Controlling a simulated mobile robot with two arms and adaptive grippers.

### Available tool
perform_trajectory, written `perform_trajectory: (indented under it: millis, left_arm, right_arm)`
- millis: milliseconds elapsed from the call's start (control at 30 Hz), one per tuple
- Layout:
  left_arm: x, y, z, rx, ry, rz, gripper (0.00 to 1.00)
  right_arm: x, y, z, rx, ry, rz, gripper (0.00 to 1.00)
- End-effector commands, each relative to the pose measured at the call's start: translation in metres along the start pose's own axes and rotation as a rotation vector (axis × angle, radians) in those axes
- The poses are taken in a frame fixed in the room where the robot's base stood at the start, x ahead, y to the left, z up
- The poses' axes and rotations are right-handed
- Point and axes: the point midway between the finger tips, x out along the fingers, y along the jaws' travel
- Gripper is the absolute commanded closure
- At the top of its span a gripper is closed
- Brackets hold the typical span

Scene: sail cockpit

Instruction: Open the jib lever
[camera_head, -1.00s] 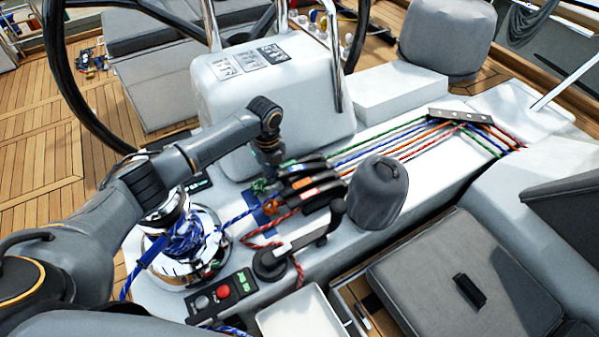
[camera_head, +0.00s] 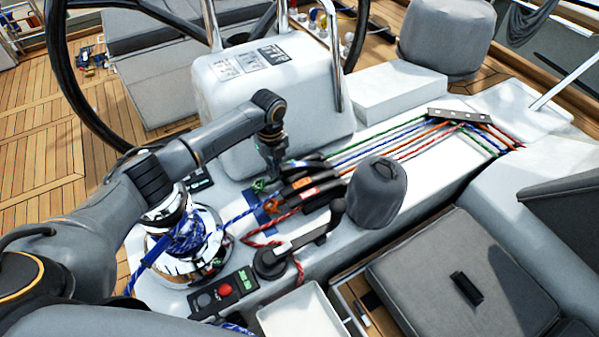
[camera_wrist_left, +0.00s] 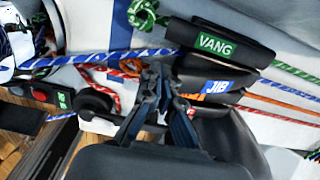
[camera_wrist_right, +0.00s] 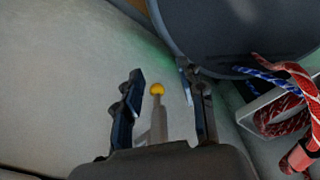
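The jib lever (camera_wrist_left: 204,85) is a black handle with a blue JIB label, in the clutch bank between the VANG lever (camera_wrist_left: 225,45) and a lever with an orange label. It looks lowered. In the head view, the bank of black levers (camera_head: 312,182) sits beside the winch. My left gripper (camera_wrist_left: 160,73) has its fingertips drawn together at the left end of the jib lever; contact is unclear. It also shows in the head view (camera_head: 274,170), pointing down at the levers. My right gripper (camera_wrist_right: 160,72) is open and shows only in its wrist view.
A chrome winch (camera_head: 190,250) with blue rope stands left of the levers. A winch handle (camera_head: 310,240), a covered grey winch (camera_head: 377,192) and a button panel (camera_head: 225,294) are close by. A yellow-tipped rod (camera_wrist_right: 158,105) shows between my right fingers.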

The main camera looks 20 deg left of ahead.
Motion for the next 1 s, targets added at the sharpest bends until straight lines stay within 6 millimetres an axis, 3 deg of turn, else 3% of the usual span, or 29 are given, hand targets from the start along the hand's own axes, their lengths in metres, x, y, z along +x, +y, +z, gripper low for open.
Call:
perform_trajectory:
  millis: [200,567,1000]
  left_arm:
    - [-0.013,-0.011,-0.003,0.005,0.004,-0.011,1.00]
    - [-0.013,-0.012,-0.004,0.006,0.004,-0.011,1.00]
    - [-0.028,-0.026,-0.004,0.007,0.005,-0.011,1.00]
  right_arm:
    - [-0.008,-0.001,-0.001,0.000,0.000,-0.001,0.60]
    - [-0.007,-0.001,-0.001,0.000,0.000,-0.001,0.60]
    - [-0.012,0.000,-0.001,0.000,0.000,0.000,0.60]
